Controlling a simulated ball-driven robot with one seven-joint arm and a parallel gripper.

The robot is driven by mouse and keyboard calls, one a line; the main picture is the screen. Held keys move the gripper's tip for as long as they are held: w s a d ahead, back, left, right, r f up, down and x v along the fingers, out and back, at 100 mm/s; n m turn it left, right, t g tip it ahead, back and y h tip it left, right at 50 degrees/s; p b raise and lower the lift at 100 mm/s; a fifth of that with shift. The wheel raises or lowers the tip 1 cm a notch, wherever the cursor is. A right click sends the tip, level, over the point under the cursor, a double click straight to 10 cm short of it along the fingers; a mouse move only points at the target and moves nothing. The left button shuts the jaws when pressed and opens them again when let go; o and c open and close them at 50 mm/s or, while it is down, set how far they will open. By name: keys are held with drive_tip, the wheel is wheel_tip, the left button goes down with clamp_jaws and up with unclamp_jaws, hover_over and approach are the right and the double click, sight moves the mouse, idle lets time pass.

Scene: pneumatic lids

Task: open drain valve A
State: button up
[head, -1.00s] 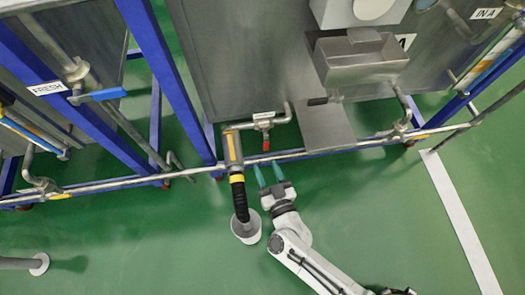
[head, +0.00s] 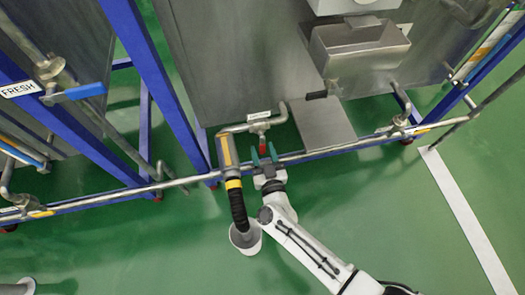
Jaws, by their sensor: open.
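A small valve with a red handle (head: 261,140) sits on a short grey pipe under the steel tank, below a white label (head: 259,115) too small to read. I take it to be drain valve A. My gripper (head: 264,153) is open, with its two teal fingers pointing up at the valve. The handle's lower end appears between or just above the fingertips. I cannot tell whether they touch it.
A horizontal rail (head: 330,147) runs across at my gripper's level. A yellow-and-black hose (head: 236,200) hangs close on the left into a white floor funnel (head: 245,240). A steel plate (head: 323,128) is on the right. Green floor is open below.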

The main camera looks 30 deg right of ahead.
drive_tip(key=shift+w+d, duration=0.15)
drive_tip(key=shift+w, duration=0.25)
clamp_jaws()
idle(0.4)
